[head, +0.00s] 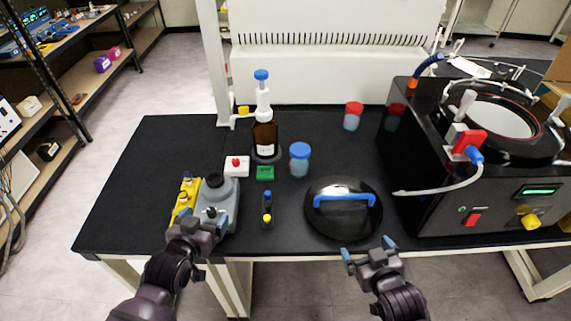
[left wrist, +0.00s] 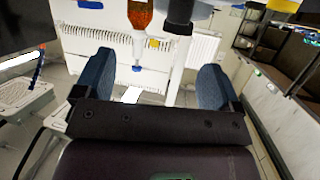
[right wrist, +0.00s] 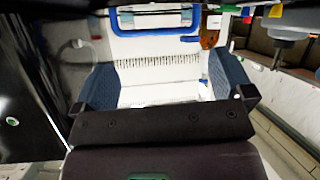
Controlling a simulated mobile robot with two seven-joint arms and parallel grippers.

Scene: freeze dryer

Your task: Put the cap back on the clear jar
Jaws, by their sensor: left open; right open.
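Two clear jars with bluish contents stand on the black bench in the head view. The nearer jar (head: 299,168) has a blue cap (head: 300,150) on its top. The farther jar (head: 351,122) has a red cap (head: 354,107) on its top. I cannot tell how tightly either cap sits. No loose cap shows. My left gripper (head: 196,220) is open and empty at the bench's front left, by a grey device (head: 216,195). My right gripper (head: 367,249) is open and empty at the front edge, near the round black lid. Both wrist views show empty, spread fingers.
A round black lid (head: 335,222) with a blue handle (head: 344,199) lies in front of the jars. A brown bottle (head: 265,135) stands behind left. The freeze dryer (head: 487,194) fills the right side, its hose lying nearby. The bench's left part (head: 140,180) is clear.

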